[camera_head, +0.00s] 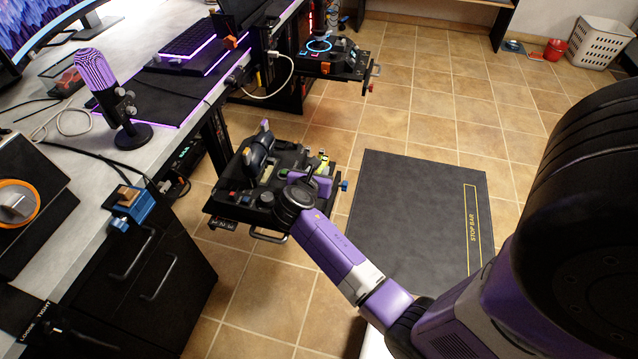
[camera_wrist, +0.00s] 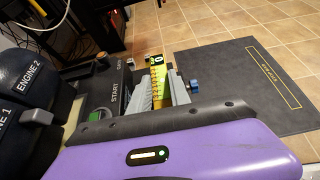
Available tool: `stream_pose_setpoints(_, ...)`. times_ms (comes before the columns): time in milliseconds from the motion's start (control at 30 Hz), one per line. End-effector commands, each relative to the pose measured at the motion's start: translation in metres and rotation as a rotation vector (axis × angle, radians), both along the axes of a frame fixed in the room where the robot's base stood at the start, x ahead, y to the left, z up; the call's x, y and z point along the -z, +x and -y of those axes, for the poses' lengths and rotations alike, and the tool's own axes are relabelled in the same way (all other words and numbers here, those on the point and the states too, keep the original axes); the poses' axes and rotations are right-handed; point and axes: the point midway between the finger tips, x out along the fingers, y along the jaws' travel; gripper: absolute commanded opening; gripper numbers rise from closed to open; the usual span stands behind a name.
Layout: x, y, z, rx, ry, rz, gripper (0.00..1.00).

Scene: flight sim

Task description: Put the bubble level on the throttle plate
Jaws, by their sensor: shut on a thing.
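The bubble level is a small yellow-green bar and shows between my fingertips in the wrist view (camera_wrist: 158,70). In the head view it is a small bright patch (camera_head: 323,162) just beyond my wrist. My gripper (camera_wrist: 164,88) is shut on it, with a grey finger on each side. My gripper (camera_head: 318,174) is over the right part of the throttle plate (camera_head: 225,204), a black panel with levers. Levers marked ENGINE 1 and ENGINE 2 (camera_wrist: 42,72) stand to the left in the wrist view. I cannot tell whether the level touches the plate.
The desk (camera_head: 75,200) with a purple microphone (camera_head: 110,95) and a blue clamp (camera_head: 135,207) is to the left. Another control panel (camera_head: 335,60) stands farther back. A dark floor mat (camera_head: 405,205) marked STOP BAR lies to the right, with clear floor around it.

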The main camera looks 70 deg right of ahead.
Motion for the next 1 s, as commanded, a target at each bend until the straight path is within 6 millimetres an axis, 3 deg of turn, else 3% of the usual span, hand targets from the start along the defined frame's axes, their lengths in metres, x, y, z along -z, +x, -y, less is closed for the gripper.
stream_pose_setpoints(333,0.042,0.000,0.000,0.000,0.001,-0.001,0.00)
stream_pose_setpoints(733,0.045,0.000,0.000,0.000,0.000,0.000,0.00)
stream_pose_setpoints(767,0.045,0.000,0.000,0.000,0.001,0.000,0.27)
stream_pose_setpoints(833,0.045,0.000,0.000,0.000,0.001,0.000,0.41)
stream_pose_setpoints(867,0.045,0.000,0.000,0.000,0.001,0.000,0.45)
stream_pose_setpoints(1000,0.045,0.000,0.000,0.000,0.001,0.000,0.45)
